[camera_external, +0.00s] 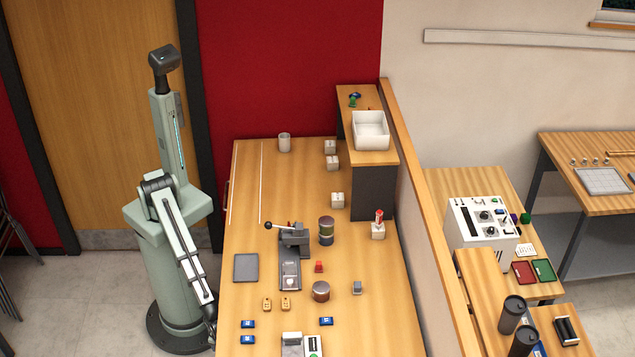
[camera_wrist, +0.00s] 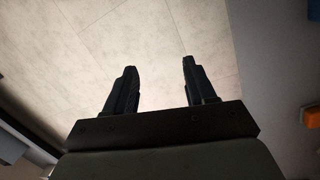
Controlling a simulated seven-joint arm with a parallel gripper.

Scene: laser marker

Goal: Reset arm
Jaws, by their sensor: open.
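My gripper (camera_wrist: 159,70) shows in the wrist view with its two dark fingers apart and nothing between them. Below the fingers lies only pale floor. In the external view my arm (camera_external: 185,235) stands left of the wooden workbench (camera_external: 250,205) and hangs down along its left edge. The end of the arm is low, near the bench's front left side, and the fingers are hard to make out there.
On the bench stand a lever press (camera_external: 292,245), a grey plate (camera_external: 246,267), a round brown container (camera_external: 321,291) and several small blue items. A white bin (camera_external: 370,130) sits on the raised shelf. The bench's left rear is mostly clear.

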